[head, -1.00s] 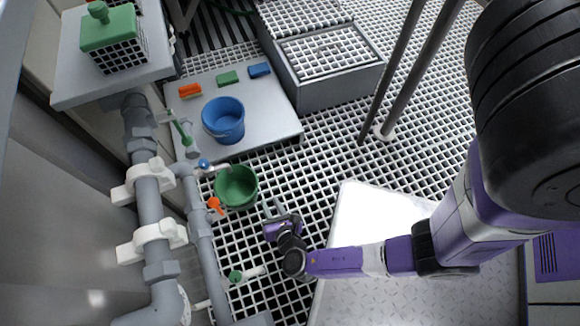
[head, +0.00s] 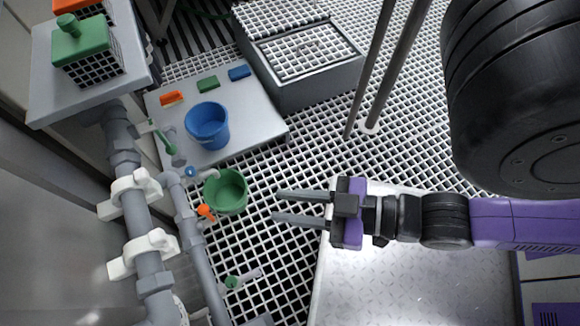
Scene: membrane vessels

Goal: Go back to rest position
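My gripper (head: 277,206) is in the middle of the head view, with its two grey fingers pointing left and a clear gap between them. It is open and holds nothing. My purple and black arm stretches from it to the right edge of the picture. The fingers are above the white grating, a little right of the green bucket (head: 226,191) and apart from it in the picture.
A blue bucket (head: 207,125) stands on a grey platform (head: 262,137) with orange, green and blue blocks behind it. Grey pipes (head: 139,217) with coloured valve handles run along the left. Two dark poles (head: 398,62) rise at the upper right. A grated box (head: 303,75) stands behind.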

